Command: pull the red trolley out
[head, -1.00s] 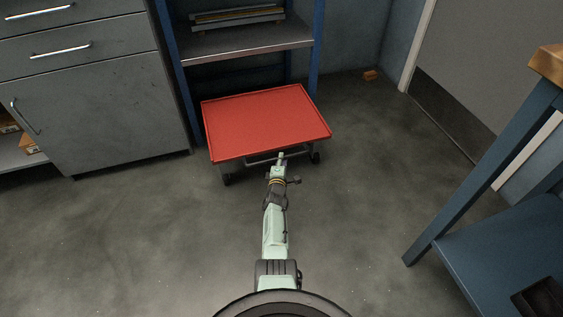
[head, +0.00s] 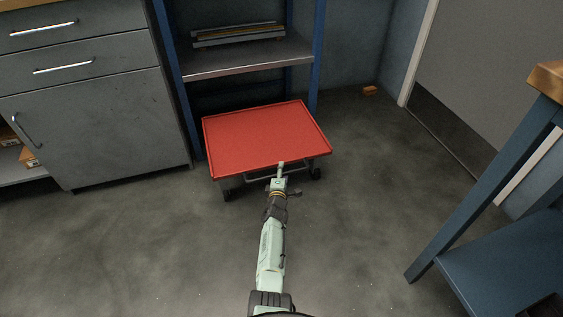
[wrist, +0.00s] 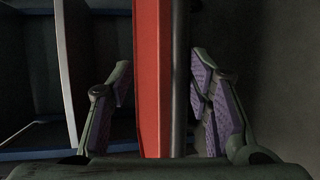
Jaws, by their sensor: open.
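The red trolley (head: 262,138) stands on the floor with its rear close to the blue-framed shelf. Its flat red top and dark wheels show, and a grey bar handle (head: 257,180) runs along its front. My gripper (head: 281,168) is at the trolley's front edge, by the handle's right part. In the wrist view my gripper (wrist: 161,85) is open. The red edge (wrist: 152,80) and the dark grey handle bar (wrist: 180,80) show between its fingers, the bar nearer the right finger. I cannot tell whether either finger touches the bar.
The blue-framed shelf (head: 245,58) stands behind the trolley. A grey drawer cabinet (head: 105,125) is at left, close to the trolley. A blue table (head: 480,200) stands at right. The floor (head: 350,230) in front and to the right of the trolley is clear.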

